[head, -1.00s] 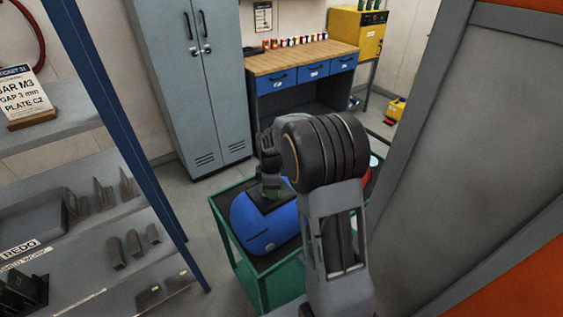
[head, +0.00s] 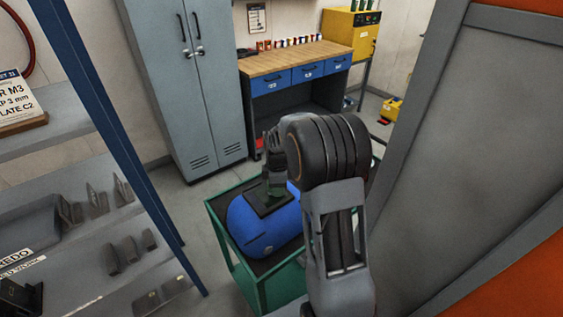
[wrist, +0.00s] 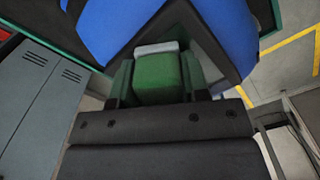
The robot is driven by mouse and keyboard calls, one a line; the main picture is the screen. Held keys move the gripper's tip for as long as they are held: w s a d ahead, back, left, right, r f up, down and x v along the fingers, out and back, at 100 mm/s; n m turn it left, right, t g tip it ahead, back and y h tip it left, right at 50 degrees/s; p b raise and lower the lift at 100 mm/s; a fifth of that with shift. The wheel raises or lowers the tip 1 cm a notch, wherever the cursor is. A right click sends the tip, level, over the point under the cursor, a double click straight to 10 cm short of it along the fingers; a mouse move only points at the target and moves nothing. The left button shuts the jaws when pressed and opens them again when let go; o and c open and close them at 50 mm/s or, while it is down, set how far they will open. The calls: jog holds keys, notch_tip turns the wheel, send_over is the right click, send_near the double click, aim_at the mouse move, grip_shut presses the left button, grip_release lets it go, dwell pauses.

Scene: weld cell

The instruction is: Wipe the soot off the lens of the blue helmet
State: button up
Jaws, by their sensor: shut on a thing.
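The blue helmet (head: 252,226) lies on a green cart (head: 236,258) with its dark lens (head: 262,207) facing up. My gripper (head: 275,186) is over the far part of the lens. In the wrist view my gripper (wrist: 158,72) is shut on a green block (wrist: 158,78) with a pale grey strip along its far edge. The helmet's blue shell (wrist: 112,28) and dark lens surface (wrist: 205,48) lie just beyond the block. The block looks at or very near the lens; contact is hard to tell. No soot can be made out on the dark lens.
A grey shelf rack with a blue post (head: 105,110) stands close on the left. A large grey panel (head: 470,170) closes off the right. A grey locker (head: 190,90) and a wooden-topped workbench (head: 295,62) stand behind, with open floor before them.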

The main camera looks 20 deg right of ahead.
jog(key=shift+w+d, duration=0.15)
jog(key=shift+d, duration=0.65)
notch_tip(320, 180, up, 8)
jog(key=p, duration=0.5)
jog(key=shift+r, duration=0.1)
jog(key=shift+a, duration=0.1)
